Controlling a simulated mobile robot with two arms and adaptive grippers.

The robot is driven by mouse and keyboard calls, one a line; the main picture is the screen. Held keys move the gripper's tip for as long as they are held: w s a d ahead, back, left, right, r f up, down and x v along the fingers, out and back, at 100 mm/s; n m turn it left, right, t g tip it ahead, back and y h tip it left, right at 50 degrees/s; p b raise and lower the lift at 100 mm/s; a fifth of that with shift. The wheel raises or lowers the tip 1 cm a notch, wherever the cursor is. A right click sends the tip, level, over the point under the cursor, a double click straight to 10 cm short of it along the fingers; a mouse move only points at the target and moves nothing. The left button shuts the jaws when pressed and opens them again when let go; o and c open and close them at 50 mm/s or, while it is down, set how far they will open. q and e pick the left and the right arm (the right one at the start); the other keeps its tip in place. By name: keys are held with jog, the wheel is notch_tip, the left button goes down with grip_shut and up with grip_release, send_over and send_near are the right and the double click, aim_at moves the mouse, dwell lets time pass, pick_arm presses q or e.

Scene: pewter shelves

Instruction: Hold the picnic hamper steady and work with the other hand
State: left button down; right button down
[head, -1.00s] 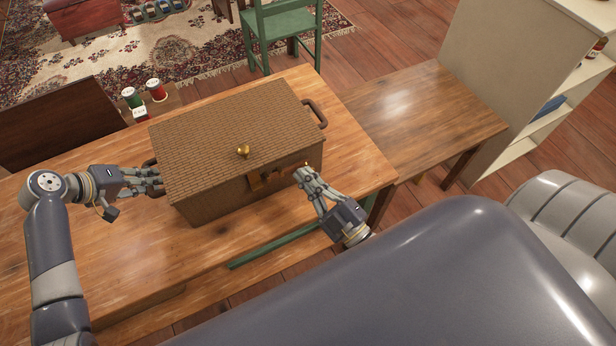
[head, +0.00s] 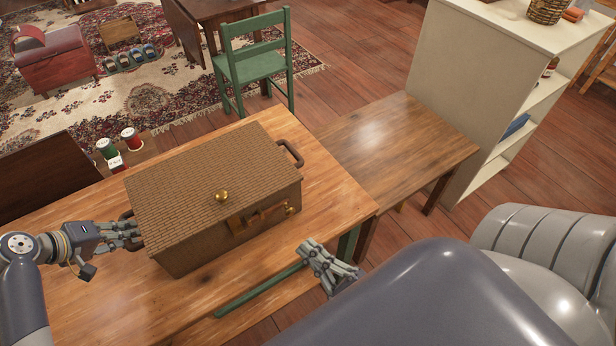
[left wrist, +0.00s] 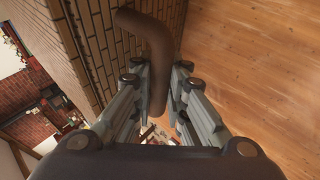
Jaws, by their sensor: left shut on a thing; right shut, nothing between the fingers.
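The picnic hamper (head: 205,180) is a brown woven box with its lid down, standing on the wooden table (head: 325,195).
A lower side table (head: 395,145) with a bare top adjoins at the right. A cream shelf unit (head: 460,90) stands beyond it. Small red and green spools (head: 132,139) stand behind the hamper. A green chair (head: 252,65) is at the back.

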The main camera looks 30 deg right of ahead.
pick_arm(q)
jog(key=shift+r, duration=0.1)
jog(key=c, duration=1.5)
grip_release()
jog(key=v, duration=1.2)
jog(key=shift+s, duration=0.1)
